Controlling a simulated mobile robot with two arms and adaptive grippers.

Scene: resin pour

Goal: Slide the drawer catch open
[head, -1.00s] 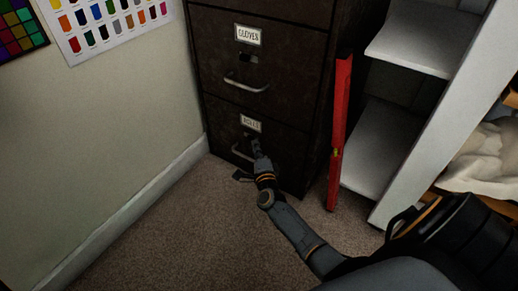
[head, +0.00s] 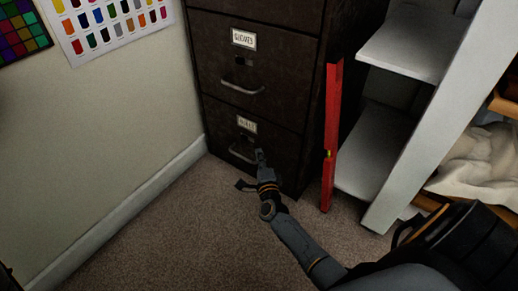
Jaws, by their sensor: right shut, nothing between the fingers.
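A dark filing cabinet (head: 225,75) stands in the corner with stacked drawers. The bottom drawer (head: 284,146) has a white label (head: 247,124) and a metal bar handle (head: 238,154); it looks closed. Its catch, between label and handle, is small, dark and partly hidden by my gripper, so I cannot tell its position. My right gripper (head: 259,153) is shut and empty, at the right end of the bottom handle, close to the drawer front. I cannot tell whether it touches. The drawer above has a label (head: 243,39), a dark catch (head: 243,62) and a handle (head: 242,88). My left gripper is not in view.
A red spirit level (head: 331,140) leans upright against the cabinet's right side. A white shelf unit (head: 385,145) stands further right, with pale cloth (head: 478,166) beyond it. A wall with colour charts (head: 110,25) is at left. The carpet (head: 170,245) in front is clear.

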